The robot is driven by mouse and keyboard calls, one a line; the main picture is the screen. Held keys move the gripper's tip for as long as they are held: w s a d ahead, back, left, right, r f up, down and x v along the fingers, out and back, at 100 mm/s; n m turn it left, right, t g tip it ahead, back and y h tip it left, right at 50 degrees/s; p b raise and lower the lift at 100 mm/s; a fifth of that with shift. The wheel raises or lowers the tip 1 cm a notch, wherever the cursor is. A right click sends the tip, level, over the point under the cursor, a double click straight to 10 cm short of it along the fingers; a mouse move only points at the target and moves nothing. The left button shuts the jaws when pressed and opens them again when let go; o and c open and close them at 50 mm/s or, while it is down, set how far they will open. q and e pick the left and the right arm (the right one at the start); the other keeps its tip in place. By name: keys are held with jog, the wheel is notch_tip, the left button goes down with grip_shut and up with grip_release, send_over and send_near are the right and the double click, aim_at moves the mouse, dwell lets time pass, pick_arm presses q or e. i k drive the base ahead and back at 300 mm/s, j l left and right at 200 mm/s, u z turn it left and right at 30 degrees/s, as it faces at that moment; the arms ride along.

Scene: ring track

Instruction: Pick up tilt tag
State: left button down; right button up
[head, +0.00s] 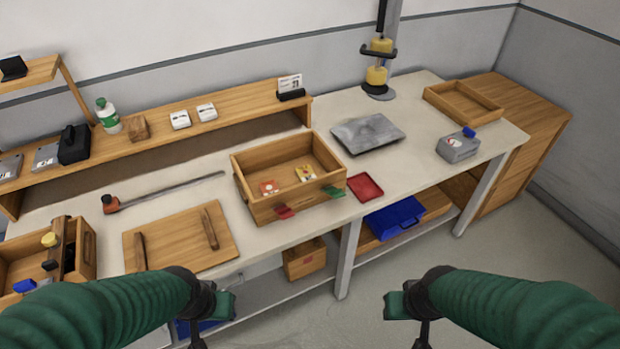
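I cannot tell for sure which item is the tilt tag. A red-and-white tag (269,188) and a yellow-and-red tag (306,173) lie inside the open wooden box (262,160) in the middle of the bench. Their print is too small to read. My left gripper (217,308) and my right gripper (406,310) are both in front of the bench, low in the view, well apart from the box and tags. Neither visibly holds anything. Their fingers are seen too partly to tell open from shut.
A wooden board (180,240) with two handles lies left. The floor (500,250) at right is clear.

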aim_at(304, 173)
jog(key=i+j+u, duration=0.1)
jog(key=i+u, duration=0.2)
jog(key=i, duration=0.25)
jog(key=i+u, duration=0.3)
jog(key=i, duration=0.2)
